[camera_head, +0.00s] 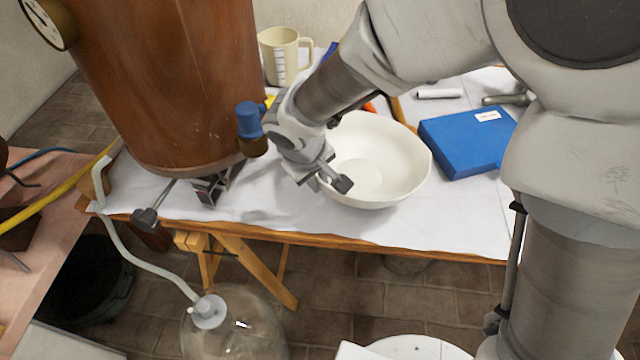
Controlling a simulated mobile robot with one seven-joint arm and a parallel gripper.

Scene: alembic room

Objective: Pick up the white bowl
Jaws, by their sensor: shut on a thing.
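The white bowl (395,165) is wide and shallow and sits upright near the front edge of the cloth-covered table (455,222). My gripper (328,184) is at the bowl's left side, shut on its rim. One fingertip shows over the inside of the bowl; the other is mostly hidden by my wrist. The bowl's far left rim is hidden behind my arm. I cannot tell from this view whether the bowl is clear of the cloth.
A large copper vessel (165,80) stands close on the left. A cream measuring jug (283,58) is behind my gripper. A blue box (467,140) lies right of the bowl. A glass carboy (235,325) stands below the table.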

